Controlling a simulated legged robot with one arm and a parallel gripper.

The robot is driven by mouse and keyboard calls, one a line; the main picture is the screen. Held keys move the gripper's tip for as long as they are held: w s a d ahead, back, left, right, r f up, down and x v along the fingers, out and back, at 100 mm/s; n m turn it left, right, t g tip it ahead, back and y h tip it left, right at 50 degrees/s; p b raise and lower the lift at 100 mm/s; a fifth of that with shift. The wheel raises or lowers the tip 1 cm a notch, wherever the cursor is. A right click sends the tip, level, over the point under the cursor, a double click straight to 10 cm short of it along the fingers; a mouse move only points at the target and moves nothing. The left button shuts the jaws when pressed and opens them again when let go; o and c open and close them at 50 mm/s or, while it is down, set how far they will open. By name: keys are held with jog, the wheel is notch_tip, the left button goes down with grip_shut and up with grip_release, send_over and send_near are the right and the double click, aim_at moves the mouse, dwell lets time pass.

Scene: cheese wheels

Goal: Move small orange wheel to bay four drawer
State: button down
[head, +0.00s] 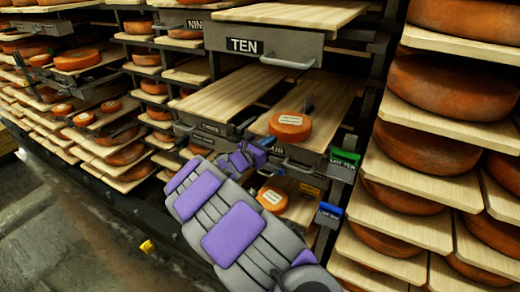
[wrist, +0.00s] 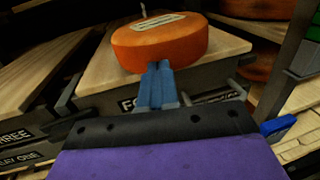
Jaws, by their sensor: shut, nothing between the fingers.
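A small orange wheel (head: 290,126) with a pale label lies flat on the wooden board of a pulled-out drawer (head: 325,103). In the wrist view the same wheel (wrist: 165,46) sits near the drawer's front edge. The drawer's grey front shows letters starting "FO" in the wrist view; my gripper hides the rest. My gripper (head: 250,155) is at this front, left of and below the wheel in the head view. Its blue-grey fingers (wrist: 157,82) are together and empty, just before the wheel. Whether they touch the drawer front cannot be told.
Another small orange wheel (head: 272,199) lies on a lower board. Drawer ten (head: 264,45) overhangs above. Drawer three (wrist: 15,140) is open at left. A green box (head: 343,166) and a blue box (head: 329,214) stick out at right. Large wheels (head: 438,97) fill the right rack.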

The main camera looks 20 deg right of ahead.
jog(key=shift+w+d, duration=0.15)
jog(key=shift+d, duration=0.45)
jog(key=shift+r, duration=0.1)
jog(key=shift+p+x, duration=0.7)
jog(key=shift+x, duration=0.3)
jog(key=shift+a, duration=0.1)
jog(key=p+v, duration=0.1)
jog(key=v, duration=1.2)
jog(key=shift+s+p, duration=0.2)
jog(key=shift+p, duration=0.2)
